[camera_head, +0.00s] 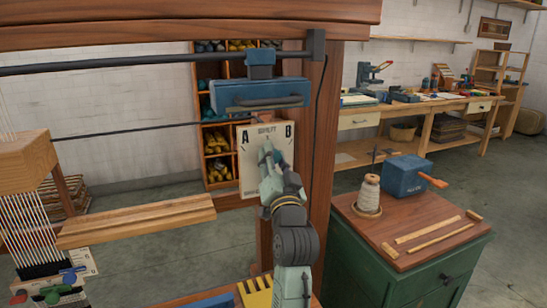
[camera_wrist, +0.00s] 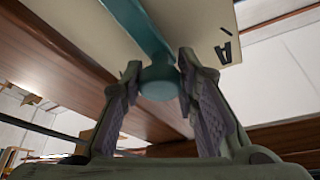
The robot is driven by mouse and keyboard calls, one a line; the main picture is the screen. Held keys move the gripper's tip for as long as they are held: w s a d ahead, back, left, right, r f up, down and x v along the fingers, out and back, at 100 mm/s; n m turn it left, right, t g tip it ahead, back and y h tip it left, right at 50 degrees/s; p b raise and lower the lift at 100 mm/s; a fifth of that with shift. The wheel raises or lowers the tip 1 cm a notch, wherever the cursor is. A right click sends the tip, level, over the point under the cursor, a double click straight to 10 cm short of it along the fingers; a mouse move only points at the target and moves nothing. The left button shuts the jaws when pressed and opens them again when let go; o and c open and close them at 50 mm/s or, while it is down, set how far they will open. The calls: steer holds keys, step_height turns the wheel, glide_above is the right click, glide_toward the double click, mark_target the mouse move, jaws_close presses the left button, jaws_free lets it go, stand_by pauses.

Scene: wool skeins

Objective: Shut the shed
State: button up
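A pale selector plate (camera_head: 248,178) hangs on the loom's wooden post, with SHUT at its top, A at upper left and B at upper right. My gripper (camera_head: 268,158) is in front of the plate and hides its middle and the lever there. In the wrist view, the teal lever (camera_wrist: 143,25) ends in a round knob, which sits between the two fingers of my gripper (camera_wrist: 158,82). Both fingers appear to touch the knob. The letter A on the plate (camera_wrist: 205,30) shows upside down there. Which mark the lever points to cannot be told.
A blue box with a handle (camera_head: 262,93) is above the plate. White warp threads (camera_head: 22,225) and a wooden beam (camera_head: 137,219) are at left. A green cabinet (camera_head: 375,270) at right carries a thread cone (camera_head: 369,193) and a blue box (camera_head: 407,175).

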steer(key=o, duration=0.5)
steer(key=v, duration=1.2)
steer(key=shift+f, duration=0.1)
